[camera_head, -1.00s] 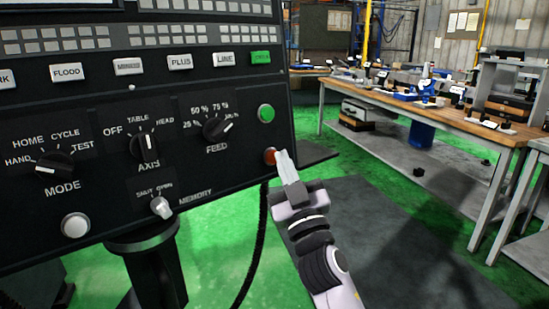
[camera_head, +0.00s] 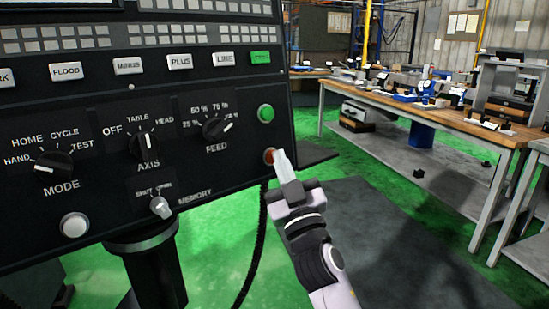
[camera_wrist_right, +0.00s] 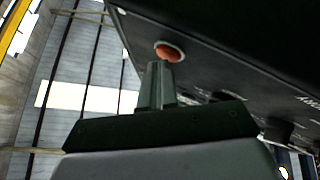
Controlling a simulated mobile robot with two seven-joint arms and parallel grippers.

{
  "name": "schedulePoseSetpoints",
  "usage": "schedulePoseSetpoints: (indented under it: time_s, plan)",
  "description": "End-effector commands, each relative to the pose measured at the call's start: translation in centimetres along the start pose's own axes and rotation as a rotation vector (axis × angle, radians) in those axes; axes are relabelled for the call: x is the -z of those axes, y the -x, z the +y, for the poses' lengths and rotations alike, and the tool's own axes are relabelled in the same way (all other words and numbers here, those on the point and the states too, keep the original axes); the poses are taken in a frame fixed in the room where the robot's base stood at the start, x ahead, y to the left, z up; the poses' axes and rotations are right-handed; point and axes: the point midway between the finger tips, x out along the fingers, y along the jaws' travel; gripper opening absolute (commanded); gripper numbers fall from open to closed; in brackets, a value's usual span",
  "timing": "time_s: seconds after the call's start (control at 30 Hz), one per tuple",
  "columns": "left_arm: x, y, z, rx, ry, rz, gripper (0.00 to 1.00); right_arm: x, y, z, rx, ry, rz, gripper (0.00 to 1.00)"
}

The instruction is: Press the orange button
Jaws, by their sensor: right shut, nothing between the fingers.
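The orange button (camera_head: 269,156) is on the lower right of the black control panel (camera_head: 110,205), below a green button. In the head view it looks reddish and is partly covered by my fingertips. My right gripper (camera_head: 280,156) is shut and empty, with its tips at the button's right edge. In the right wrist view the orange button (camera_wrist_right: 170,52) shows just beyond the tips of the shut fingers (camera_wrist_right: 158,66). I cannot tell whether the tips touch it. My left gripper is not in view.
A green button (camera_head: 266,113) sits above the orange one. A feed knob (camera_head: 216,129) and a memory key switch (camera_head: 161,207) are to the left. A black cable (camera_head: 258,250) hangs below the panel. A wooden workbench (camera_head: 450,118) stands at the right, with open floor before it.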

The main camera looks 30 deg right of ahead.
Motion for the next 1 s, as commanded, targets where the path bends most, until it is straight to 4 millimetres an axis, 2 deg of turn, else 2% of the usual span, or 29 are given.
schedulePoseSetpoints:
  time_s: [0.8,1.0]
  plan:
    - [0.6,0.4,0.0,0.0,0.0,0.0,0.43,0.9,1.3,0.9,0.0,0.001,-0.001,0.0]
    - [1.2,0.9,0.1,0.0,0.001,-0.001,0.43,1.8,2.5,1.8,0.001,0.002,-0.002,0.0]
